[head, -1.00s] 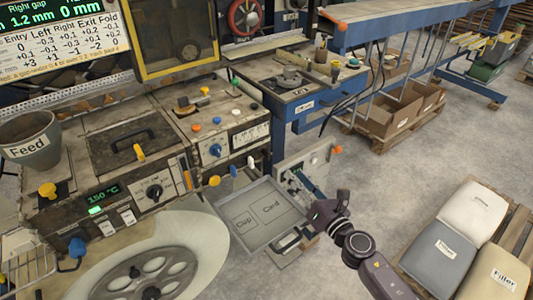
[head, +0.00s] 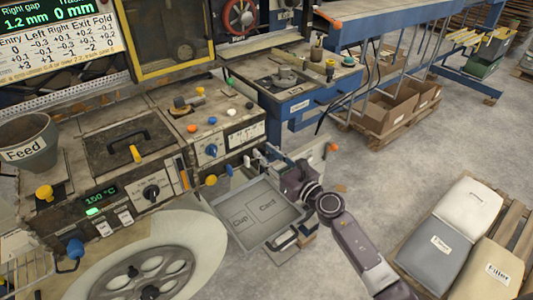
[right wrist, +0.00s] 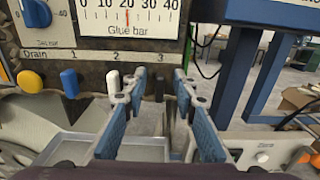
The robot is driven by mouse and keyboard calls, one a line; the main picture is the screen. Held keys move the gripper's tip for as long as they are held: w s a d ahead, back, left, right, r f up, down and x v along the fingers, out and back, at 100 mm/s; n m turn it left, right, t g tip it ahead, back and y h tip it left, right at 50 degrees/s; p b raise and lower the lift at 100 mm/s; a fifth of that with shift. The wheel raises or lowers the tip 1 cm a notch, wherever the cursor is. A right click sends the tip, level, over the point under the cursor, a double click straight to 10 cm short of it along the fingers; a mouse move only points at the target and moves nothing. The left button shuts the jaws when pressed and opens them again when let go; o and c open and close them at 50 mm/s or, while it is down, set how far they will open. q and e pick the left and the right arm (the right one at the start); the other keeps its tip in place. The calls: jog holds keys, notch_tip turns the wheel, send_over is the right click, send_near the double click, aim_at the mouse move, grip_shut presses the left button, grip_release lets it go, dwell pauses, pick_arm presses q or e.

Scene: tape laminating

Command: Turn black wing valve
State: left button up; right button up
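The black wing valve (right wrist: 159,88) is on the machine's front panel, below the number 3 of the Drain row in the right wrist view. It stands upright, seen in the gap between my right gripper's fingers. My right gripper (right wrist: 160,80) is open, its blue-padded fingers pointing at the panel, and I cannot tell whether they touch the valve. In the head view my right gripper (head: 272,162) is close to the panel's right end and hides the black valve there. My left gripper is not in view.
White (right wrist: 113,82), blue (right wrist: 69,83) and yellow (right wrist: 29,81) valves sit left of the black one. A grey tray (head: 240,228) lies below the panel. An orange knob (head: 333,148) is to the right. Blue table legs (right wrist: 237,75) stand beyond.

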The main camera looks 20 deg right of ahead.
grip_shut()
jog(key=shift+m, duration=0.4)
jog(key=m, duration=0.2)
jog(key=m+p, duration=0.1)
jog(key=m, duration=0.3)
jog(key=shift+w+d+m+p, duration=0.15)
jog(key=shift+d+m+p, duration=0.15)
jog(key=shift+d, duration=0.05)
jog(key=shift+d+f+m+p, duration=0.1)
jog(key=shift+f+m+p, duration=0.15)
jog(key=shift+m, duration=1.5)
jog(key=shift+d+f+m+p, duration=0.15)
jog(key=shift+m+p, duration=0.15)
jog(key=shift+m, duration=1.5)
jog(key=shift+a+f+m+p, duration=0.1)
jog(key=shift+f+m+p, duration=0.15)
jog(key=shift+m, duration=1.5)
